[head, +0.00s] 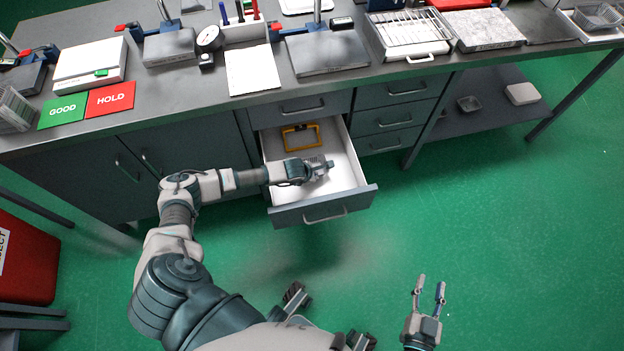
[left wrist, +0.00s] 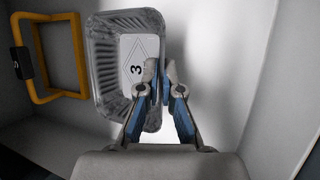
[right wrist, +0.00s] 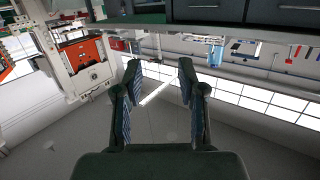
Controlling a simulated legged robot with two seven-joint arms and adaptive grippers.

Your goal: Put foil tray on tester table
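The foil tray (left wrist: 105,60), silver with ribbed walls and a label marked 3 on its floor, is inside the open white drawer (head: 345,172). In the head view the foil tray (head: 316,161) is partly hidden by my left gripper (head: 322,168). In the left wrist view my left gripper (left wrist: 161,72) has its fingertips close together on the tray's right wall, one finger inside and one outside. Whether the tray is clear of the drawer floor cannot be told. My right gripper (head: 430,285) is open and empty over the green floor, away from the bench (head: 215,88).
A yellow frame (head: 300,136) lies in the drawer beside the tray. The bench top holds a white scale (head: 90,63), green GOOD and red HOLD cards (head: 110,98), a dial gauge (head: 209,40), stands and a wire rack (head: 410,36). A red bin (head: 25,255) stands at left.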

